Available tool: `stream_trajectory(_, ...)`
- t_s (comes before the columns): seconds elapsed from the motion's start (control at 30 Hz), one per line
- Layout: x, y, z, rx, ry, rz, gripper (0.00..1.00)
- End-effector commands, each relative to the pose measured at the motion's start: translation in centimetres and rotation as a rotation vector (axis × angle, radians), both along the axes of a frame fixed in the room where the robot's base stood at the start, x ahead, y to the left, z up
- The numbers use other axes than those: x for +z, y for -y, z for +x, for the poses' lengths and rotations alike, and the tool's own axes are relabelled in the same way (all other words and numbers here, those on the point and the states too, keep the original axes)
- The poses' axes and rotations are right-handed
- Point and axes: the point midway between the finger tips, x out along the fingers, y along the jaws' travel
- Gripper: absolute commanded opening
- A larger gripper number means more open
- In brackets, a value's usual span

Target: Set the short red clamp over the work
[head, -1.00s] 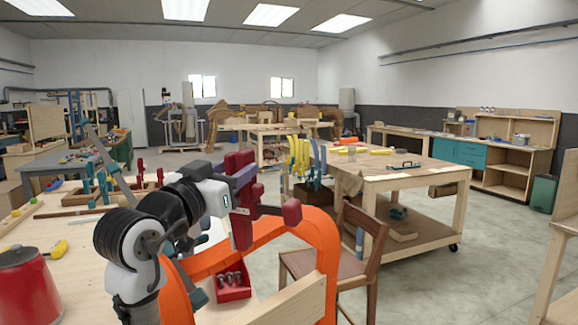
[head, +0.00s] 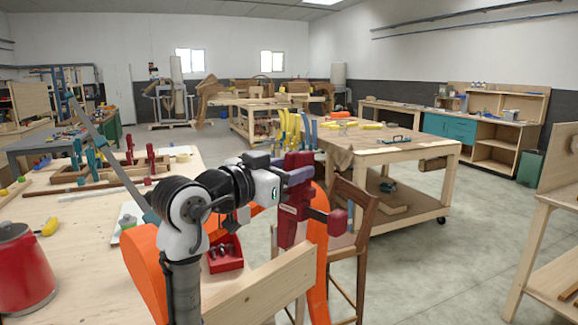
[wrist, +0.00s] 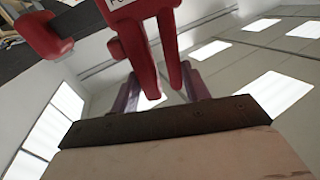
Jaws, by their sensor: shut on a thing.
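In the head view a large orange curved frame (head: 150,270) and a pale board (head: 265,288) stand below and beside the clamp. I cannot tell whether the clamp touches them.
A red tray (head: 226,256) sits behind the pale board. A red can (head: 24,268) stands on the left bench. A wooden chair (head: 350,235) is close to the clamp's right. A workbench (head: 400,150) stands beyond it. Open floor lies at right.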

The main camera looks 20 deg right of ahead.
Motion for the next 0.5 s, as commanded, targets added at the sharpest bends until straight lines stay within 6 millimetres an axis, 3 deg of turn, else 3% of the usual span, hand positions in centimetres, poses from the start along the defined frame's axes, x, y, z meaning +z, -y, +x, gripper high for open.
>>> stream_trajectory(0.5, -5.4, -0.1, 0.0, 0.001, 0.003, -0.002, 0.03)
